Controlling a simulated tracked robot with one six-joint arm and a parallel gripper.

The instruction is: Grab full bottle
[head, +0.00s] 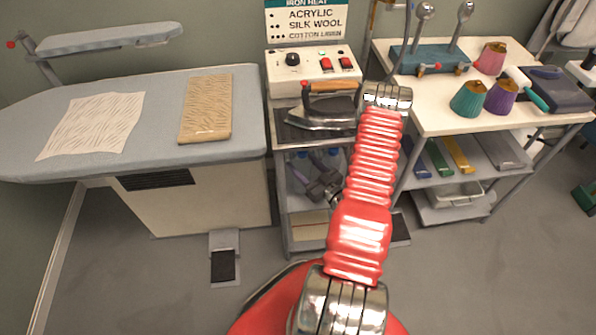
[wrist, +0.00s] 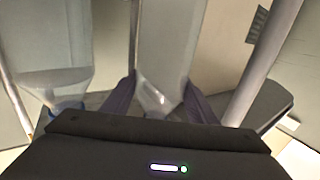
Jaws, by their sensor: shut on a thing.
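My gripper (wrist: 160,84) is shut on a clear bottle (wrist: 165,42), with one dark purple finger on each side. A second clear bottle (wrist: 52,84) with a blue cap stands apart to the left in the wrist view. In the head view my gripper (head: 317,172) reaches into the shelf space under the iron's worktop. Bluish bottle parts show around it, partly hidden by my arm. I cannot tell how full the held bottle is.
The trolley's posts stand close on both sides of the bottles. An iron (head: 322,113) rests on the worktop above. An ironing board (head: 62,112) is to the left. A white table (head: 425,115) with several coloured cones is to the right.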

